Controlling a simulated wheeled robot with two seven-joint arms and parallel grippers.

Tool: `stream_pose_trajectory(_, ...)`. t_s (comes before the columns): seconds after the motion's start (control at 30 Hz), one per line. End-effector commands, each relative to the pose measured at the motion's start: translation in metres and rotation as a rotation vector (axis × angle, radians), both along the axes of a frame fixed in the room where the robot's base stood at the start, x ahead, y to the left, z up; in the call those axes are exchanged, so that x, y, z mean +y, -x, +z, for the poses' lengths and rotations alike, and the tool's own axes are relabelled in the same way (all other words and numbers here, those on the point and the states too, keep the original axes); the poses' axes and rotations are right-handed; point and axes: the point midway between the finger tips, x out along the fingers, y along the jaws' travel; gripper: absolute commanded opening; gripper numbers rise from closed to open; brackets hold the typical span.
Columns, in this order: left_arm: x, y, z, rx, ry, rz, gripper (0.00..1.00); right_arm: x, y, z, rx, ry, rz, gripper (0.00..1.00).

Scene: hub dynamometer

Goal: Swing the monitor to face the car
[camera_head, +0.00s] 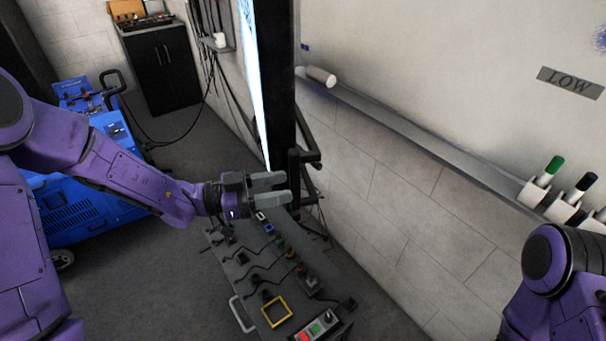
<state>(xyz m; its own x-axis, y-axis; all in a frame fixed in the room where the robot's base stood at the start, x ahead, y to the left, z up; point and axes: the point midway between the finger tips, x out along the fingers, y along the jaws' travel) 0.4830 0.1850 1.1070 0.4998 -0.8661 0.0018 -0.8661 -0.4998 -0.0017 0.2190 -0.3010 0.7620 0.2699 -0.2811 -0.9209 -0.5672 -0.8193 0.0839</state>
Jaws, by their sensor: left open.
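The monitor (277,75) stands tall in the upper middle, seen nearly edge-on, with its bright screen a thin strip facing left and its dark back and side towards me. A dark bracket with bars (309,158) shows at its lower right, near the wall. My left gripper (287,188) is open, its grey fingers pointing right, just below the monitor's lower end in the picture. I cannot tell whether it touches the monitor or bracket. Nothing shows between the fingers. My right arm shows at the lower right edge, but its gripper is out of view. No car shows.
A dark control panel (250,262) with switches, cables and a yellow frame lies below my left gripper. A blue wheeled machine (85,205) stands at left, a black cabinet (165,70) behind. A ledge (420,138) with markers runs along the right wall. Grey floor is clear between.

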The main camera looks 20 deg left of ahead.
Motion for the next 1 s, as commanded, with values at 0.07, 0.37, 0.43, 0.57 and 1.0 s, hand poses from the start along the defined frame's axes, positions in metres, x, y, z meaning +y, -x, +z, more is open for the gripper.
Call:
stream_pose_trajectory(0.07,-0.016,-0.008,0.003,0.004,0.000,-0.002,0.49,0.000,0.000,0.010,0.000,0.000,0.000,0.55)
stream_pose_trajectory(0.37,-0.050,-0.028,0.000,0.004,0.000,0.000,0.49,0.000,0.000,0.020,0.000,0.000,0.000,0.55)
stream_pose_trajectory(0.43,-0.052,-0.029,0.000,0.002,0.000,0.001,0.49,0.000,0.000,0.020,0.000,0.000,0.000,0.55)
stream_pose_trajectory(0.57,-0.051,-0.029,0.000,0.002,0.000,0.001,0.49,0.000,0.000,0.019,0.000,0.000,0.000,0.55)
stream_pose_trajectory(1.0,-0.063,-0.035,-0.002,-0.004,-0.003,0.005,0.00,0.000,0.000,0.014,0.000,0.000,0.000,0.55)
